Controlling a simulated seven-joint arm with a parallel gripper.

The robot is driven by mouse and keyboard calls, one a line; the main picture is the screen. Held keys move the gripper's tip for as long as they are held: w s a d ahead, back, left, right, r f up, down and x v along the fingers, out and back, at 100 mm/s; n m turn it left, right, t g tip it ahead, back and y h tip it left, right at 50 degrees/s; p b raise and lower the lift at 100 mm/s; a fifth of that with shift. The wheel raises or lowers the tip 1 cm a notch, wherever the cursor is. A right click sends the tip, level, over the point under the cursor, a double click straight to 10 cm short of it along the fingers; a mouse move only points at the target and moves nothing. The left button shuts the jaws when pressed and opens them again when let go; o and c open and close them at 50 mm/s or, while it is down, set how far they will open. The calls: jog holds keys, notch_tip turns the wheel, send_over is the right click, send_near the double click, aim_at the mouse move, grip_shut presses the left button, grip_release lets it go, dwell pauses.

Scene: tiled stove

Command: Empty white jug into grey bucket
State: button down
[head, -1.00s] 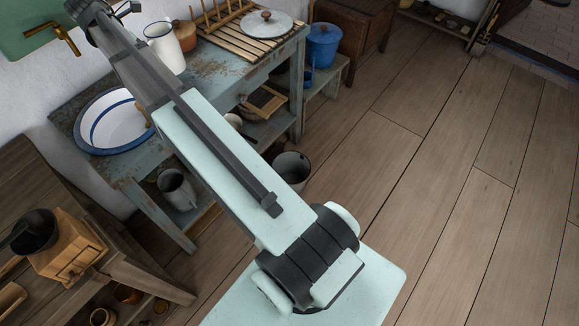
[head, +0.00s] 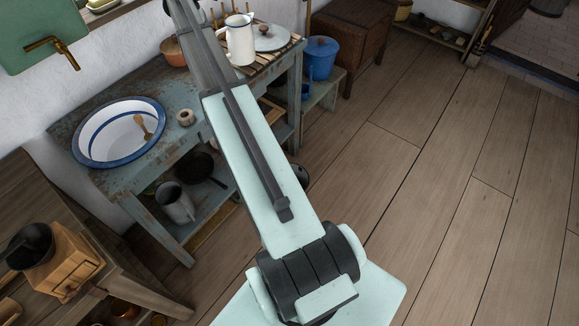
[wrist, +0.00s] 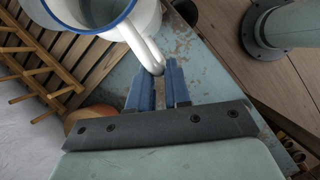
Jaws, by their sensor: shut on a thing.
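The white jug (head: 240,42) has a dark rim in the head view and looks close to upright, over or in front of the slatted rack. In the wrist view, the jug (wrist: 148,18) shows a blue rim and a white handle reaching down to my fingers. My gripper (wrist: 158,78) is shut on this handle. In the head view my gripper is not clearly visible. The grey bucket is almost wholly hidden behind my arm; a dark sliver (head: 302,174) beside the arm, low by the bench, may be part of it.
A blue-rimmed basin (head: 97,151) sits on the worn blue bench. The slatted rack (head: 276,60) holds a grey lid (head: 270,40). A grey pitcher (head: 175,204) stands on the lower shelf. A blue pot (head: 320,58) stands at the right. The floor (head: 430,150) right of my arm is clear.

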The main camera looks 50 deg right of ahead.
aim_at(250, 28)
jog(key=s+d+m, duration=0.1)
jog(key=d, duration=0.3)
jog(key=s+d+m, duration=0.1)
jog(key=s+d, duration=0.1)
jog(key=d, duration=0.2)
jog(key=s+d+m+g+y, duration=0.1)
jog(key=s+d, duration=0.1)
jog(key=d, duration=0.2)
jog(key=shift+s+m, duration=0.25)
jog(key=shift+m, duration=0.15)
jog(key=s+d+f+m+g+y, duration=0.1)
jog(key=s+d+f+m+y, duration=0.1)
jog(key=s+d+f+m, duration=0.4)
jog(key=s+d+f+m+y, duration=0.1)
jog(key=s+d+f+m, duration=0.1)
jog(key=s+d+f, duration=0.55)
jog(key=d+f+m+y, duration=0.2)
jog(key=d+f+m, duration=0.55)
jog(key=f, duration=0.75)
jog(key=s+f+m+t, duration=0.2)
jog(key=s+f+m, duration=0.4)
jog(key=f, duration=1)
jog(key=s+d+f+m+t, duration=0.1)
jog(key=s+f+m+t, duration=0.2)
jog(key=f, duration=1.4)
jog(key=s+f+m+t, duration=0.3)
jog(key=s+f+m, duration=0.6)
jog(key=f, duration=0.8)
jog(key=m, duration=0.3)
jog(key=shift+d+y, duration=0.3)
